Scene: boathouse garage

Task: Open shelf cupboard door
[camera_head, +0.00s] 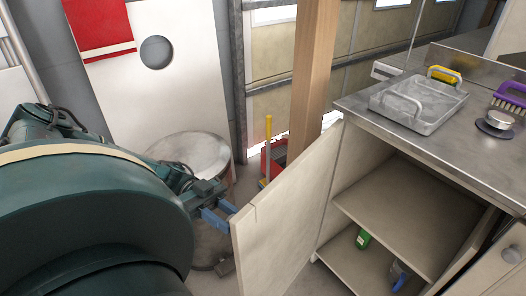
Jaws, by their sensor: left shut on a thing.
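The shelf cupboard (343,169) stands at the right under a metal counter. Its pale door (283,215) stands wide open, swung out to the left, and shows the inner shelf (385,220). My left gripper (224,216), with blue fingers, is at the door's free edge, on its outer side. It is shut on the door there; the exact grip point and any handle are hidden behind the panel. My right gripper is not in view.
A green bottle (363,239) stands inside. A wooden post (313,75) and barrel (190,152) stand behind the door.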

